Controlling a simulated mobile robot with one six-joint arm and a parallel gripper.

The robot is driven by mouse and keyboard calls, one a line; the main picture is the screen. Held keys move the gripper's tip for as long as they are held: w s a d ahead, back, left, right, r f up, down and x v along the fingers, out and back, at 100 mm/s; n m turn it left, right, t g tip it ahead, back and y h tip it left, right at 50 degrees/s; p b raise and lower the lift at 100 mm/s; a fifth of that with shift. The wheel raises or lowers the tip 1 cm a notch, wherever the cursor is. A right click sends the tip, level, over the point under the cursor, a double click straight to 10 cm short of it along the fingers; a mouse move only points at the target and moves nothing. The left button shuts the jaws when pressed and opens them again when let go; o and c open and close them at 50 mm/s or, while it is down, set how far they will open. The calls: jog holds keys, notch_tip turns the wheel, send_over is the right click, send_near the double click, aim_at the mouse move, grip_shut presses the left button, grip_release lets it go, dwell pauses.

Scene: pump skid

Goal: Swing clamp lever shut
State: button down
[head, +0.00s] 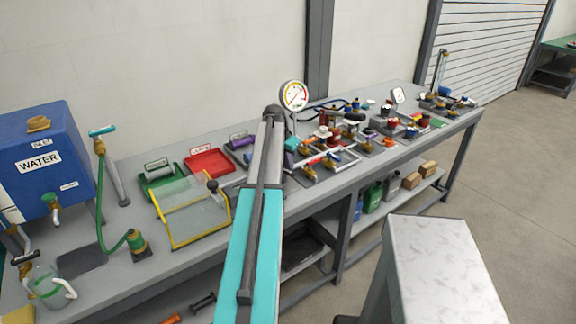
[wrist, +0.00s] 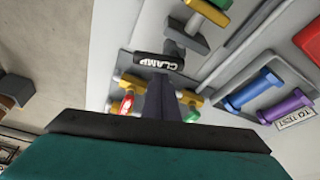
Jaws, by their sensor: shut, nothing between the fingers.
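The clamp lever (wrist: 147,60) shows in the wrist view as a black bar grip with white CLAMP lettering, above the picture's middle. Brass-coloured parts lie behind and on both sides of it. My gripper (wrist: 160,84) is shut and empty. Its dark fingers point at the lever and their tips are close below the grip; I cannot tell whether they touch. The fingers hide part of the fittings behind. In the head view my arm reaches over the bench, and I cannot make out the gripper or the clamp lever there.
On the bench (head: 97,292) stand a blue water tank (head: 40,165), a red tray (head: 209,162), a yellow-edged clear panel (head: 192,210) and a pressure gauge (head: 293,95). Valves and pipework crowd the bench's right part. Blue (wrist: 252,90) and purple (wrist: 285,105) pieces lie right of the lever.

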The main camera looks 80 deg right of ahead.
jog(key=d, duration=0.1)
jog(key=s+d, duration=0.1)
jog(key=d, duration=0.1)
jog(key=shift+s, duration=0.25)
jog(key=shift+s+r, duration=0.15)
jog(key=shift+s, duration=0.05)
jog(key=b+v, duration=0.2)
jog(key=v, duration=0.7)
jog(key=shift+r+b, duration=0.3)
jog(key=shift+w+a, duration=0.1)
jog(key=shift+a, duration=0.05)
